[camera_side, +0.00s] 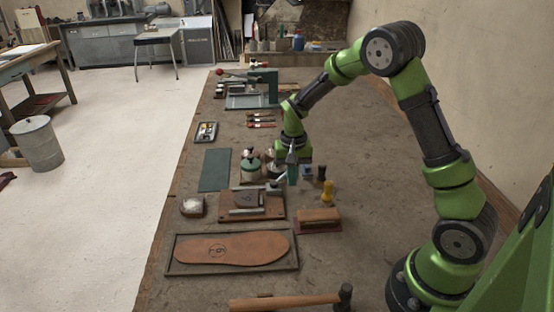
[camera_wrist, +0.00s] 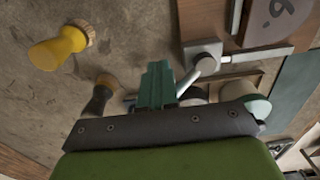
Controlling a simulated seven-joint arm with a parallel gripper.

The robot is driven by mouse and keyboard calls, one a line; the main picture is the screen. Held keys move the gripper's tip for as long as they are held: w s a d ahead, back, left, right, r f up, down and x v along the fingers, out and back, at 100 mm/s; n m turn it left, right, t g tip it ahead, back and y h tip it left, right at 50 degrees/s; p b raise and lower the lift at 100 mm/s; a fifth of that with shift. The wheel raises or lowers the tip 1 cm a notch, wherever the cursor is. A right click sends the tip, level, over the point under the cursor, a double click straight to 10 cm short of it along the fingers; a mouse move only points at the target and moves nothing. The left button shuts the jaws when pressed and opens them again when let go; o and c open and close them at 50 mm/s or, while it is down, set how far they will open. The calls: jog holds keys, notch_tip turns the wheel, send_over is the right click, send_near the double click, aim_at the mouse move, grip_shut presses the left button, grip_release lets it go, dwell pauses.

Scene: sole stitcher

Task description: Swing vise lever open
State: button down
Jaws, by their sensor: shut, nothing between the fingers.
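The vise is a wooden board (camera_side: 270,207) with metal bars and a grey piece marked 6 (camera_side: 249,199) between them. Its silver lever (camera_side: 276,184) sits at the board's back right corner. In the wrist view the lever (camera_wrist: 196,75) slants away from a metal block (camera_wrist: 204,50), with a rounded end. My gripper (camera_side: 292,174) is low over the bench, just right of the lever in the side view. In the wrist view its teal fingers (camera_wrist: 157,86) are closed together, right beside the lever. I cannot tell whether they touch it.
A yellow-handled tool (camera_side: 327,191) and a dark-handled tool (camera_wrist: 99,96) stand near my gripper. Jars (camera_side: 250,166) stand behind the vise. A brush (camera_side: 319,218) and a tray with a leather sole (camera_side: 232,249) lie in front.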

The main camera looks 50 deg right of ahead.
notch_tip(320, 180, up, 5)
jog(key=shift+r, duration=0.1)
dwell(0.5)
jog(key=s+a, duration=0.4)
jog(key=shift+s, duration=0.35)
dwell(0.3)
jog(key=s+a+r+n+t+y, duration=0.1)
jog(key=s+a+r+n+t, duration=0.1)
jog(key=s+r, duration=0.5)
jog(key=s+a+r+n+t+y, duration=0.1)
jog(key=s+a+r+n+t, duration=0.2)
jog(key=s+a+r+t, duration=0.2)
jog(key=shift+s+a+r, duration=0.5)
jog(key=shift+s+r, duration=0.45)
jog(key=shift+r, duration=0.9)
